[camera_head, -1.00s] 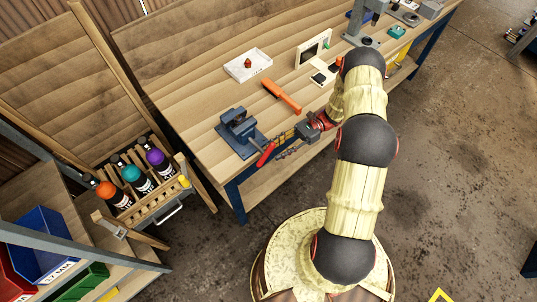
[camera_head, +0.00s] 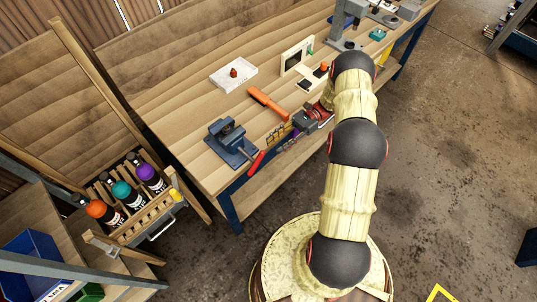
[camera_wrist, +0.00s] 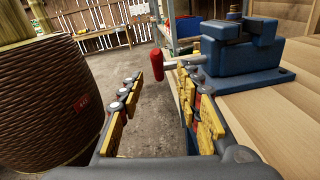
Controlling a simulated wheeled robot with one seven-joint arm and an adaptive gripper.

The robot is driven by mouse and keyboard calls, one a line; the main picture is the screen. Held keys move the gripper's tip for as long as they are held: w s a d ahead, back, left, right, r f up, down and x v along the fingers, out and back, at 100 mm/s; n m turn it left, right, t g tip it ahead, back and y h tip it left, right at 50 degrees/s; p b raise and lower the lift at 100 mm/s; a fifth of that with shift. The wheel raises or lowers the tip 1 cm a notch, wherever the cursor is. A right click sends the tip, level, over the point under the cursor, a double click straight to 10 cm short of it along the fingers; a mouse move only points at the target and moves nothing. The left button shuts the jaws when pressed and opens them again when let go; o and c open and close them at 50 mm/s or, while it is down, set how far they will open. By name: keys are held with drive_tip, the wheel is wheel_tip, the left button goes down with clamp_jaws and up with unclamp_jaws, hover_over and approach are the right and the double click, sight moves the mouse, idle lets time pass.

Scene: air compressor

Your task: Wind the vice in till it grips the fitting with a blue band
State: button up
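The blue vice (camera_head: 232,150) stands at the near edge of the workbench in the head view. Its red handle (camera_head: 257,163) sticks out past the bench edge. In the wrist view the vice (camera_wrist: 235,65) is at upper right, and the red handle (camera_wrist: 157,64) hangs ahead, near the line between my fingertips. My gripper (camera_head: 279,135) is right of the vice. In the wrist view its yellow-padded fingers (camera_wrist: 160,77) are wide apart with nothing between the pads. A dark round piece (camera_head: 227,125) shows at the vice's top; I cannot make out a blue band.
An orange-handled tool (camera_head: 268,102) lies behind my gripper on the workbench (camera_head: 185,120). A bottle rack (camera_head: 150,218) is at left. Floor right of my arm is clear.

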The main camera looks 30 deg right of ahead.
drive_tip(key=w+a+r+n+g+h, duration=0.1)
drive_tip(key=a+r+n+h, duration=0.1)
drive_tip(key=a+r, duration=0.5)
wheel_tip(320, 180, up, 4)
drive_tip(key=n+t+h+p, duration=0.2)
drive_tip(key=h, duration=0.5)
hover_over(256, 164)
drive_tip(key=a, duration=0.1)
drive_tip(key=f, duration=0.1)
drive_tip(key=d+f+t+h, duration=0.1)
drive_tip(key=f, duration=0.1)
drive_tip(key=s+d+f+h, duration=0.1)
drive_tip(key=shift+d+f, duration=0.2)
drive_tip(key=shift+w+d+f+t+h, duration=0.5)
drive_tip(key=shift+w+d+f, duration=0.2)
drive_tip(key=shift+w+d, duration=0.15)
drive_tip(key=shift+d+f, duration=0.1)
drive_tip(key=shift+f, duration=0.05)
drive_tip(key=shift+w+f, duration=0.1)
drive_tip(key=shift+f, duration=0.2)
drive_tip(key=b+x, duration=0.1)
drive_tip(key=x, duration=0.6)
drive_tip(key=shift+w, duration=0.1)
